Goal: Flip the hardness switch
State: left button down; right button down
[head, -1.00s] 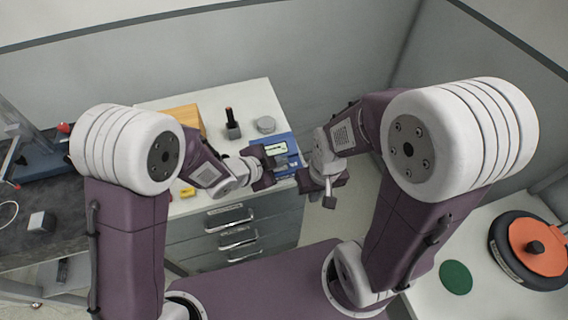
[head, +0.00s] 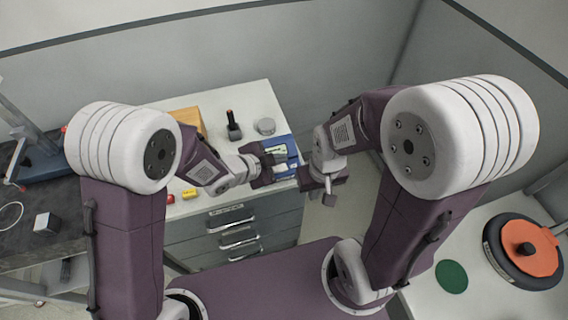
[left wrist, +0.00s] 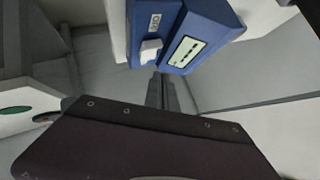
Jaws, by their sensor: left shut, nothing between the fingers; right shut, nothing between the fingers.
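A blue device (head: 292,148) with a pale display sits at the right part of the white cabinet top. In the left wrist view the blue device (left wrist: 203,27) fills the upper middle, with a white rocker switch (left wrist: 151,50) beside its display (left wrist: 187,51) and a small label above the switch. My left gripper (head: 270,160) is shut and empty at the device's near side, partly covering it. In the left wrist view its fingers (left wrist: 160,82) point at the device, just below the switch; I cannot tell whether they touch. My right gripper (head: 330,194) is shut and empty, right of the cabinet.
A black-handled tool (head: 233,126), a grey round piece (head: 266,126), a yellow block (head: 190,194) and a small red piece (head: 170,199) are on the cabinet top (head: 240,98). A drawer front (head: 232,222) lies below. An orange-topped round device (head: 530,250) stands on the right table.

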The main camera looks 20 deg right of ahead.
aim_at(277, 169)
pick_arm(q)
jog(key=r+p, duration=0.2)
jog(key=r, duration=0.1)
jog(key=r+p, duration=0.1)
jog(key=shift+a+r, duration=0.3)
jog(key=shift+a, duration=0.05)
jog(key=shift+f, duration=0.15)
jog(key=w+a+r+n+t+y, duration=0.1)
jog(key=w+a+r+n+t, duration=0.2)
jog(key=w+a+r, duration=0.4)
jog(key=s+a+f+n+y, duration=0.15)
jog(key=a+n+y, duration=0.5)
jog(key=a, duration=1.05)
jog(key=s+a+f+n+g, duration=0.1)
jog(key=s+f+n+g, duration=0.1)
jog(key=s, duration=0.4)
jog(key=s+a+f+n+g, duration=0.2)
jog(key=s+n+g, duration=0.1)
jog(key=s, duration=0.3)
jog(key=s+a+f+n+g+y, duration=0.1)
jog(key=s+f+n+g, duration=0.1)
jog(key=s+n, duration=0.3)
jog(key=shift+s+a+f+g, duration=0.25)
jog(key=shift+s+a+g, duration=0.1)
jog(key=shift+s, duration=0.2)
